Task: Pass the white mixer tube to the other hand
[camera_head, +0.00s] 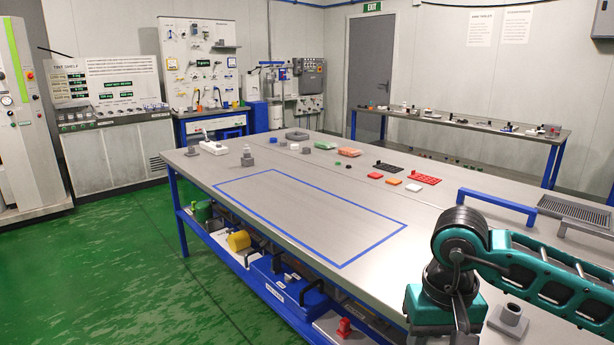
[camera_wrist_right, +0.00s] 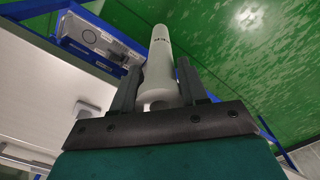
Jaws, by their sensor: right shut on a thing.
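The white mixer tube (camera_wrist_right: 160,48) shows in the right wrist view. It is a smooth white cylinder with small dark lettering near its far end, and it points away from the wrist. My right gripper (camera_wrist_right: 159,68) is shut on its near part, with one dark finger on each side. In the head view my right arm reaches in at the lower right by the table's front edge; its fingers and the tube are hidden or out of frame there. My left gripper is in neither view.
The grey table (camera_head: 240,172) has a bare area outlined in blue tape. Red trays (camera_head: 425,179), small blocks and a blue handle bar (camera_head: 497,205) lie along its right side. A blue bin (camera_head: 285,287) stands on the shelf below. Green floor is open at left.

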